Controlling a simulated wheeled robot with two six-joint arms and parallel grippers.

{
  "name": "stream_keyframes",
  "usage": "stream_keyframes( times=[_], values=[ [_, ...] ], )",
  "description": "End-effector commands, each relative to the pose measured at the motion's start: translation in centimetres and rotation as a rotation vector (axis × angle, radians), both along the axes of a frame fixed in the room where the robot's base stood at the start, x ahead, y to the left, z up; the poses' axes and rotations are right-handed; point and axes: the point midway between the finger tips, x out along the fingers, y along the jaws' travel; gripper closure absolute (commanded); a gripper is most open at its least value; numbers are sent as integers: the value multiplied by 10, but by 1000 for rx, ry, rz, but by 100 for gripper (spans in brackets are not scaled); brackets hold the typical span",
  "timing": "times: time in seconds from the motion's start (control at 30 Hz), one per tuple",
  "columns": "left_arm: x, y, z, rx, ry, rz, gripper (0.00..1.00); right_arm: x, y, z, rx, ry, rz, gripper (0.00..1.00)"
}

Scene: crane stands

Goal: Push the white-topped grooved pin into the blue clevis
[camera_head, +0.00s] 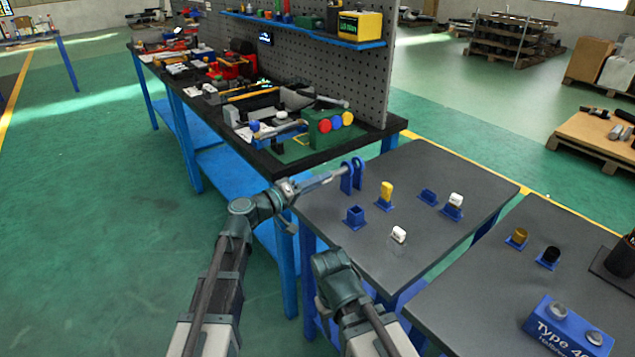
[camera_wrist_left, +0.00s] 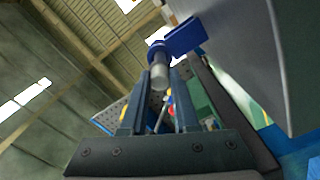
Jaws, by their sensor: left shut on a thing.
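The blue clevis (camera_head: 353,175) stands upright at the far left corner of the grey table, its two lugs side by side. My left gripper (camera_head: 338,175) reaches it from the left, fingers close to the near lug. In the left wrist view, the left gripper (camera_wrist_left: 162,82) is shut on a pale grey round pin (camera_wrist_left: 158,72). The pin's far part meets the blue clevis (camera_wrist_left: 184,38) at its ring. How deep it sits, its groove and its white top cannot be made out. Only my right arm's links show in the head view; its gripper does not.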

Motion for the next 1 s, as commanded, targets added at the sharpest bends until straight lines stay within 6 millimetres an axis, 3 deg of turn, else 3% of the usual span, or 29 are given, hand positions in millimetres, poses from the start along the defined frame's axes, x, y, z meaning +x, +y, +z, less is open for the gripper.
stream_keyframes(
  times=[1.0],
  values=[
    [13, -17, 0, -1, 0, 0, 100, 0, 0, 0, 0, 0, 0, 46]
  ],
)
